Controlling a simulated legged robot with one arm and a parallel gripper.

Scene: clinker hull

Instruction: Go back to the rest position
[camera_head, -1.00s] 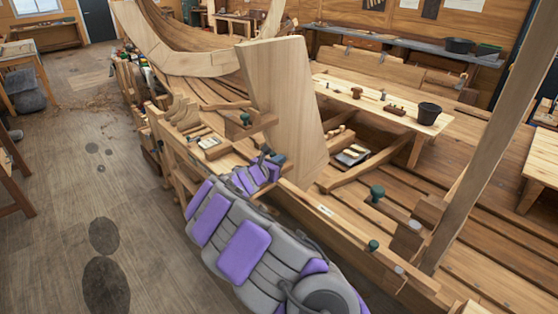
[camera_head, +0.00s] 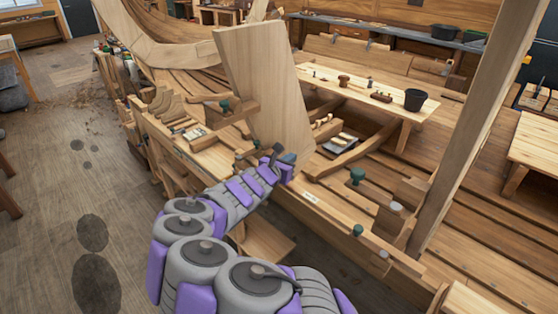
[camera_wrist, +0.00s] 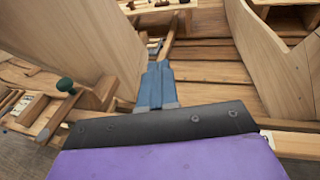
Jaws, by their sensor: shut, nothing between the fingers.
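My gripper (camera_head: 281,157) is at the end of my grey and purple arm, beside the lower edge of a tall pale upright plank (camera_head: 262,95), above the near edge of the hull. In the wrist view my gripper (camera_wrist: 157,70) shows as blue fingers lying together with nothing between them. The upright plank (camera_wrist: 75,35) stands left of the fingers there. I cannot tell whether the gripper touches any wood.
Green-knobbed clamps (camera_head: 356,176) sit on the hull edge to the right, and another (camera_head: 224,106) left of the plank. A bench (camera_head: 370,95) with a black bucket (camera_head: 415,99) stands behind. A slanted post (camera_head: 470,130) rises at right.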

